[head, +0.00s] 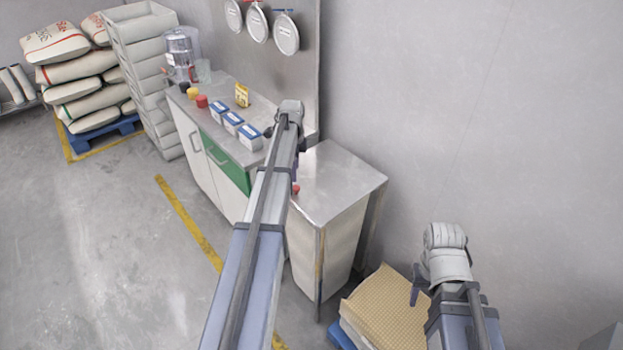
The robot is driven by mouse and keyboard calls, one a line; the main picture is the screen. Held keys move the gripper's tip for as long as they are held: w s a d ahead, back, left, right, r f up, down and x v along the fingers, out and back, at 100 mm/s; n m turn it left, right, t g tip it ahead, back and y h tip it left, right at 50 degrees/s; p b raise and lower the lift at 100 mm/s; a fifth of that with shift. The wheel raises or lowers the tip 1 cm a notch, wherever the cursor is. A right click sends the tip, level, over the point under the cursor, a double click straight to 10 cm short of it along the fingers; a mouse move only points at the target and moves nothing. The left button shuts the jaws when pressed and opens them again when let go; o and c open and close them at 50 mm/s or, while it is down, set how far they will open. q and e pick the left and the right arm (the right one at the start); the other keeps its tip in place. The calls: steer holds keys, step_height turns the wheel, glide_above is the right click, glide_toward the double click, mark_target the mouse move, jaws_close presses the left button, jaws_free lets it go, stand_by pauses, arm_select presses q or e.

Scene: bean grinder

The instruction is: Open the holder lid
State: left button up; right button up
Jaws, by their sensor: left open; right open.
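I cannot tell for certain which thing is the holder lid. Small white boxes with blue tops (232,122) stand in a row on the metal counter (215,95); they look closed. My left gripper (268,131) is at the far end of my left arm, close to the nearest box. It is mostly hidden by the arm; only a small dark part shows, and contact with the box cannot be made out. My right gripper (416,297) is largely hidden below its wrist, near the brown stack at the lower right. Both grippers are open, with nothing seen held.
A machine with a clear hopper (181,55), coloured jars (193,94) and a yellow card (242,95) are on the counter. A bare metal-topped cabinet (333,180) stands beside it. Brown stacked sheets (388,310) lie lower right.

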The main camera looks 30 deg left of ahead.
mark_target(296, 187)
arm_select(q)
steer(key=shift+s+d, duration=0.1)
steer(key=shift+f+b, duration=0.15)
steer(key=shift+b, duration=0.15)
step_height(296, 187, down, 7)
steer(key=b, duration=0.7)
steer(key=shift+f, duration=0.2)
steer(key=shift+c, duration=0.4)
jaws_close()
stand_by(0.5)
